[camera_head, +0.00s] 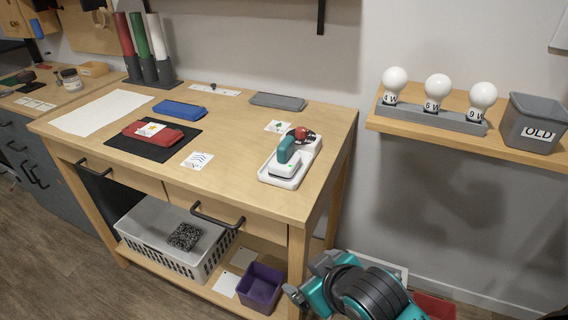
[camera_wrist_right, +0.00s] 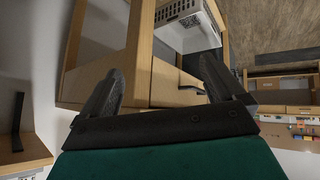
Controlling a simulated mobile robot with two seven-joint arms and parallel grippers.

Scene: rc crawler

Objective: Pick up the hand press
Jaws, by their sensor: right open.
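What looks like the hand press (camera_head: 287,155), with a teal handle and a pale base, stands in a white tray (camera_head: 276,181) near the right end of the wooden workbench (camera_head: 235,135). A smaller red-topped dark item (camera_head: 301,134) sits behind it in the same tray. My right gripper (camera_head: 308,280) is low at the bottom of the head view, in front of the bench's right corner and well below the tray. In the right wrist view its two dark fingers (camera_wrist_right: 160,88) are spread with nothing between them. My left gripper is out of view.
A wall shelf (camera_head: 390,122) with bulbs and a grey bin (camera_head: 534,122) juts out at right. A purple bin (camera_head: 260,287) sits on the lower shelf.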

